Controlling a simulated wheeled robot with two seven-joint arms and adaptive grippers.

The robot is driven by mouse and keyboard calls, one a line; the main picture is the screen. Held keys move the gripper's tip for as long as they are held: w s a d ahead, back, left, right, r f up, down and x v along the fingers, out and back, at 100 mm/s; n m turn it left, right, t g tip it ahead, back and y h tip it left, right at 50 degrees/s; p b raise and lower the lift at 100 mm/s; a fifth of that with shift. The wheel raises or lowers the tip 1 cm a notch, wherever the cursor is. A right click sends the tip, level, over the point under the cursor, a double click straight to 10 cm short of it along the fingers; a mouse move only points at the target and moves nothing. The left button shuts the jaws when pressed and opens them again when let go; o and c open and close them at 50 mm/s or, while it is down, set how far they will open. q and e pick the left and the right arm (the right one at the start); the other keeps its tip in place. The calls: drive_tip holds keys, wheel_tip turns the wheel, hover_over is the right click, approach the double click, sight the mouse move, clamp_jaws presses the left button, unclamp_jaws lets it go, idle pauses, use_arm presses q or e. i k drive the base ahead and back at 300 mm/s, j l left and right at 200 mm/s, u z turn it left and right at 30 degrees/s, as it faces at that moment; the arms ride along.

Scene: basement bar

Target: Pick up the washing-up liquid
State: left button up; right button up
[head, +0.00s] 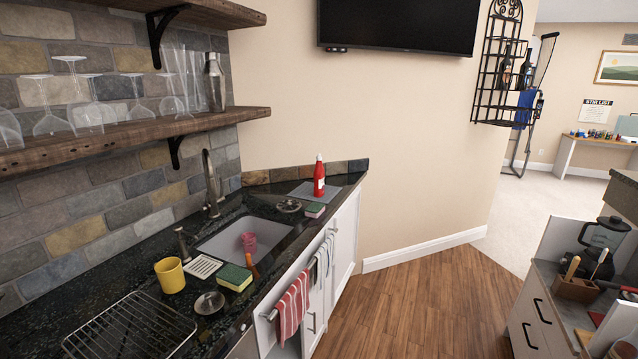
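A red bottle with a pale cap (319,179), which looks like the washing-up liquid, stands upright at the far end of the dark counter. It is on a grey mat (301,190), right of the sink. A small dark pump (182,242) stands by the near side of the sink. Neither of my grippers is in view.
Near the sink (225,241) stand a tap (209,190), a yellow mug (169,275), sponges (235,278) and a wire rack (130,330). A shelf with glasses (150,130) overhangs the counter. Wooden floor (420,300) is clear; another counter (540,325) is at right.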

sight(319, 170)
drive_tip(key=i+l+u, duration=0.1)
drive_tip(key=l, duration=0.25)
drive_tip(key=i+l, duration=0.2)
drive_tip(key=l, duration=0.2)
drive_tip(key=i+l+u, duration=0.15)
drive_tip(key=l, duration=0.2)
drive_tip(key=i+l+u, duration=0.1)
drive_tip(key=l, duration=0.25)
drive_tip(key=i+l, duration=0.25)
drive_tip(key=i+l+u, duration=0.15)
drive_tip(key=l, duration=0.3)
drive_tip(key=i+l, duration=0.2)
drive_tip(key=l, duration=0.15)
drive_tip(key=i+l+u, duration=0.15)
drive_tip(key=l, duration=0.2)
